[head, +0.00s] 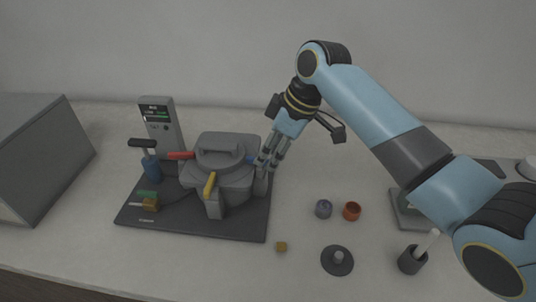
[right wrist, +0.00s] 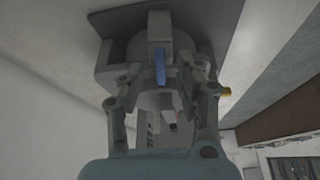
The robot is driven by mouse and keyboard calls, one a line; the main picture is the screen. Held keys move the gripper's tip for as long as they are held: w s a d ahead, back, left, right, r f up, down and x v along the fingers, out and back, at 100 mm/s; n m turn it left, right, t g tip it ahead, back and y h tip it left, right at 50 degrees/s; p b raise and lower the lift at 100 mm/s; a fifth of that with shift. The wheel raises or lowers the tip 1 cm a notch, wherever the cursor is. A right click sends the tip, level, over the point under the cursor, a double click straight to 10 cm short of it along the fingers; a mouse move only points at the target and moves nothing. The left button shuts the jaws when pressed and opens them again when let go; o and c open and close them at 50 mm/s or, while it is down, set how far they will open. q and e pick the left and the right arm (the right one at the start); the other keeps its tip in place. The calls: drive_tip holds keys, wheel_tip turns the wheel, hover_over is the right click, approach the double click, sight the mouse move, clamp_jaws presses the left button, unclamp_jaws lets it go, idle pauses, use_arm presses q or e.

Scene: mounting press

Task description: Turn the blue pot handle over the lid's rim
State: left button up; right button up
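The grey pot (head: 216,182) stands on a dark base plate, with a grey lid (head: 221,153) on it. The blue handle (head: 251,159) is at the pot's right side, partly hidden by my right gripper (head: 268,162). In the right wrist view the blue handle (right wrist: 160,68) shows between the two spread fingers (right wrist: 162,88), with gaps on both sides. My right gripper is open around it and seems not to touch it. Whether the handle lies over the rim is hard to tell. My left gripper is not in view.
A red handle (head: 181,155) and a yellow handle (head: 210,184) are on the pot's other sides. A control post (head: 160,122) and a blue lever (head: 150,164) stand left. Small cups (head: 323,208), (head: 352,211) and a dark disc (head: 337,261) lie right; the front table is mostly clear.

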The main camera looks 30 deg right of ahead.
drive_tip(key=v, duration=1)
drive_tip(key=shift+r, duration=0.3)
drive_tip(key=shift+s, duration=0.15)
